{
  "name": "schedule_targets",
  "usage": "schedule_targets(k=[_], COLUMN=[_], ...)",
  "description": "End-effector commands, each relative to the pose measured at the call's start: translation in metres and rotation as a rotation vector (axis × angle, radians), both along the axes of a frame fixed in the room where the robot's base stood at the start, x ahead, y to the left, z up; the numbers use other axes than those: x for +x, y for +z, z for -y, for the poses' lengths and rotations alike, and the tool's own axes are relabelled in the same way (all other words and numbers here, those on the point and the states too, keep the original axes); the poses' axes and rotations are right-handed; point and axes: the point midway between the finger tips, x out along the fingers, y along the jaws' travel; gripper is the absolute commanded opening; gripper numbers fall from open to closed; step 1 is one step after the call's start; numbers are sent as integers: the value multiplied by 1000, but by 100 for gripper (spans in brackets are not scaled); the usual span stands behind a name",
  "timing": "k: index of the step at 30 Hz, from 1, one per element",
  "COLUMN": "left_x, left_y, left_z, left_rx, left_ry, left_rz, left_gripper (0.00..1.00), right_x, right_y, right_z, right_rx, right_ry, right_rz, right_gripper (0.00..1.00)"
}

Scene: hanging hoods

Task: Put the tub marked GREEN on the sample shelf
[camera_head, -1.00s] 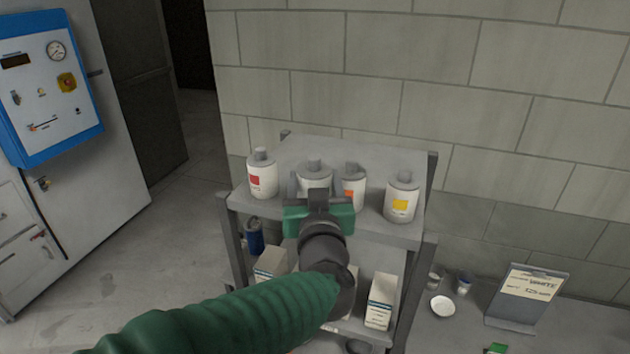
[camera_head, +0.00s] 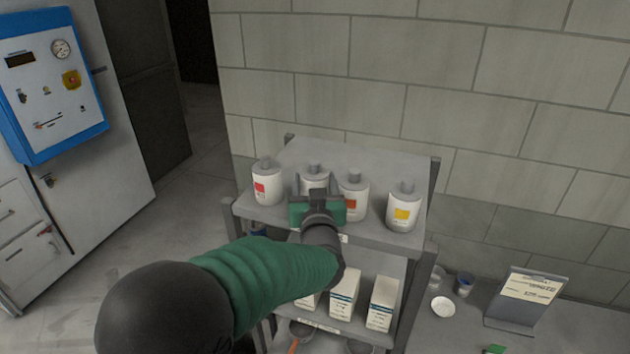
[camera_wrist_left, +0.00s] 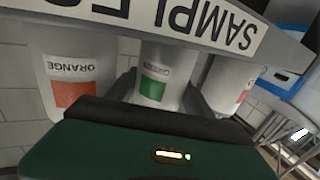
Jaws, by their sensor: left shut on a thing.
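The GREEN tub (camera_head: 314,174) is white with a grey cap and stands upright among the tubs at the top shelf of the rack (camera_head: 387,236). The left wrist view, which is upside down, shows its green label (camera_wrist_left: 153,88) behind a strip reading SAMPLES (camera_wrist_left: 200,25). My left gripper (camera_head: 315,194) is shut on this tub from the front, with a finger on each side in the wrist view (camera_wrist_left: 157,97). The gripper hides the tub's lower part in the head view. Whether its base touches the shelf I cannot tell. My right gripper is not in view.
The red-label tub (camera_head: 267,184) stands left of the held tub. The orange-label (camera_head: 354,196) and yellow-label (camera_head: 403,208) tubs stand right. White boxes (camera_head: 344,294) fill the shelf below. A bench with a WHITE sign (camera_head: 527,298) and cups (camera_head: 464,285) is at right.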

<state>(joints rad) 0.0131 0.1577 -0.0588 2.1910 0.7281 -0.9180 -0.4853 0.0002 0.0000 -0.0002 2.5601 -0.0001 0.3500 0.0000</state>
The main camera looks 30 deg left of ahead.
Motion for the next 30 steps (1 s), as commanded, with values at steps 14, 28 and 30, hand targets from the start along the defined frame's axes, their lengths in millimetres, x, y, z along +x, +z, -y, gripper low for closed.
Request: schedule_targets(k=[14,28,30], left_x=[0,-32,-48], left_y=[-2,-3,-3], left_z=[0,24,35], left_rx=[-1,-2,-1], left_ry=[1,-4,-4], left_rz=[-1,5,6], left_gripper=[69,69,69], right_x=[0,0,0], right_y=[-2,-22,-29], right_z=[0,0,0], right_rx=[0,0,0], right_ry=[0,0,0], right_rz=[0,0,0], right_gripper=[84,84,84])
